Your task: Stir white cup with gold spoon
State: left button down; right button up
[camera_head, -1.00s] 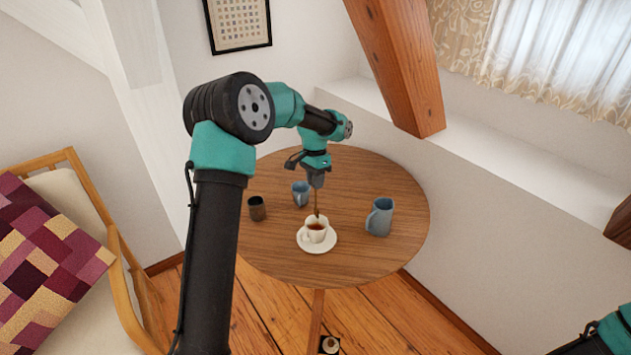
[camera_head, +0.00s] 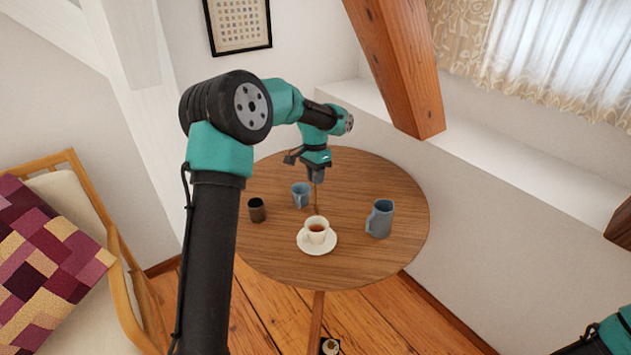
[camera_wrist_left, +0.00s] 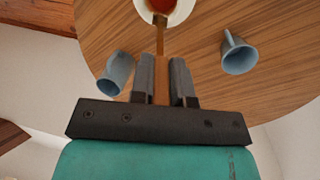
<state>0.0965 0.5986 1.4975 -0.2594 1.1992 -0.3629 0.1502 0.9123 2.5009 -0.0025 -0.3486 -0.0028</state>
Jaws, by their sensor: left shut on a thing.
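The white cup (camera_head: 317,236) holds brown liquid and stands upright on a white saucer (camera_head: 331,247) on the round table. My left gripper (camera_head: 317,178) is shut on the upper part of the gold spoon (camera_head: 317,199), behind and above the cup. The spoon hangs down to the cup's far rim; whether its tip is inside is hard to tell. In the left wrist view the fingers (camera_wrist_left: 161,80) clamp the spoon (camera_wrist_left: 160,46), whose far end overlaps the cup's edge. The cup (camera_wrist_left: 176,14) is cut off at the top there. My right gripper is out of view.
A blue mug (camera_head: 380,218) stands right of the cup on the wooden table (camera_head: 370,260). A smaller blue cup (camera_head: 300,194) and a dark cup (camera_head: 257,210) stand to the left. The table's front and right are clear. A timber beam (camera_head: 402,70) rises behind.

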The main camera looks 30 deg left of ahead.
pick_arm(q)
jog(key=shift+r, duration=1.4)
